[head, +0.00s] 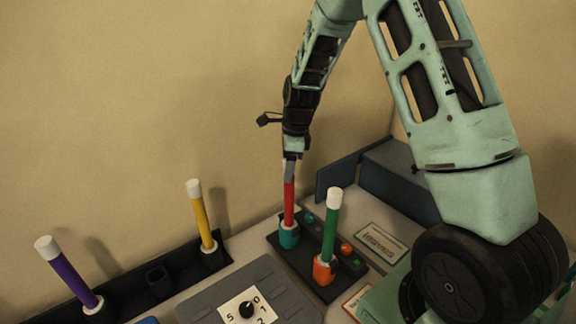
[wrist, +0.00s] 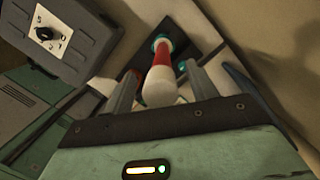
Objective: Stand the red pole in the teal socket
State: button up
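The red pole (head: 289,204) stands upright with its lower end in the teal socket (head: 288,238) in the head view. In the wrist view the red pole (wrist: 162,66) runs from its white cap, near the camera, down to the teal socket (wrist: 158,38). My gripper (head: 290,170) is at the pole's top and hides the cap in the head view. In the wrist view my gripper's fingers (wrist: 163,90) are apart, one on each side of the pole, with gaps showing between them and it.
A green pole (head: 331,215) stands in an orange socket (head: 325,270) close by on the same black base. A yellow pole (head: 200,220) and a purple pole (head: 70,274) stand in a black rack (head: 130,290), with an empty holder (head: 159,281) between. A grey dial box (head: 200,311) lies in front.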

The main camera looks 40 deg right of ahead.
jog(key=shift+r, duration=0.1)
notch_tip(320, 180, up, 17)
jog(key=s+d+b, duration=0.1)
jog(key=d+b, duration=0.1)
jog(key=b, duration=0.2)
jog(key=shift+s+d, duration=0.15)
jog(key=shift+s, duration=0.1)
dwell(0.5)
